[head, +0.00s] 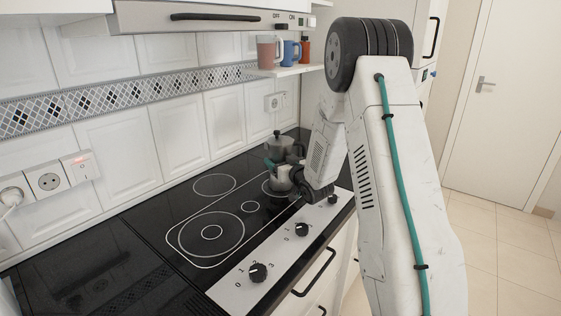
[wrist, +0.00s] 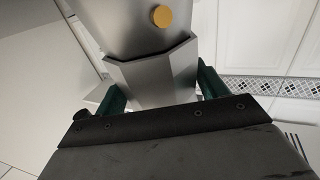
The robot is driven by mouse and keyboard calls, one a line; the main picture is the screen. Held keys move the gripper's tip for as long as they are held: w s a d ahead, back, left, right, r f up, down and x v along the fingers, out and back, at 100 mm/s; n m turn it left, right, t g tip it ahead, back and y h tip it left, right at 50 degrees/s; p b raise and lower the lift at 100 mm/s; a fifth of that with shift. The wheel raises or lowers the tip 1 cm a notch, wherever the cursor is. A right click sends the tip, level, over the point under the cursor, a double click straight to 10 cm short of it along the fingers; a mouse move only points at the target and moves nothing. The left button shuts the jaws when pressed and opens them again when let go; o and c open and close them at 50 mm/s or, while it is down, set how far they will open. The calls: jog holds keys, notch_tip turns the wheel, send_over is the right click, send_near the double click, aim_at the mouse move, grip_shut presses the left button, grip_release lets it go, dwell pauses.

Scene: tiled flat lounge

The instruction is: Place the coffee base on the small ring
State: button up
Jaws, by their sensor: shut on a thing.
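The coffee base is the metal lower part of a moka pot (head: 279,177), seen in the head view over the far right end of the black cooktop. In the wrist view the faceted metal body (wrist: 155,70) with a brass valve sits between two green fingertips. My gripper (head: 278,163) is shut on it; it also shows in the wrist view (wrist: 158,88). A metal top with a dark knob (head: 277,143) shows directly above or behind the base; I cannot tell if they are joined. A small ring (head: 251,206) is marked on the cooktop, left of and nearer than the pot.
A large double ring (head: 211,233) and another ring (head: 214,184) mark the cooktop. Control knobs (head: 258,272) line its front edge. The cooktop's left part is clear.

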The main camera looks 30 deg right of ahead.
jog(key=o, duration=1.6)
jog(key=shift+f, duration=0.1)
jog(key=s, duration=1.2)
jog(key=s+a+r+g+h, duration=0.2)
jog(key=s+a+r+g, duration=0.5)
jog(key=a+r+g, duration=0.15)
jog(key=s+a+r+g+y, duration=0.1)
jog(key=s+a, duration=0.3)
jog(key=s, duration=0.5)
jog(key=s+a+r+g, duration=0.1)
jog(key=s+a+g, duration=0.3)
jog(key=s, duration=0.5)
jog(key=s+a+r+g+y, duration=0.1)
jog(key=s+a+r+g, duration=0.1)
jog(key=s+a, duration=0.3)
jog(key=shift+s+a+r+g+y, duration=0.1)
jog(key=shift+s+g, duration=0.1)
jog(key=shift+s, duration=0.5)
jog(key=shift+s+a+f+g+y, duration=0.1)
jog(key=shift+s+g, duration=0.15)
jog(key=shift+s, duration=0.5)
jog(key=shift+s+a+r+g+y, duration=0.1)
jog(key=shift+s+g, duration=0.1)
jog(key=shift+s, duration=0.5)
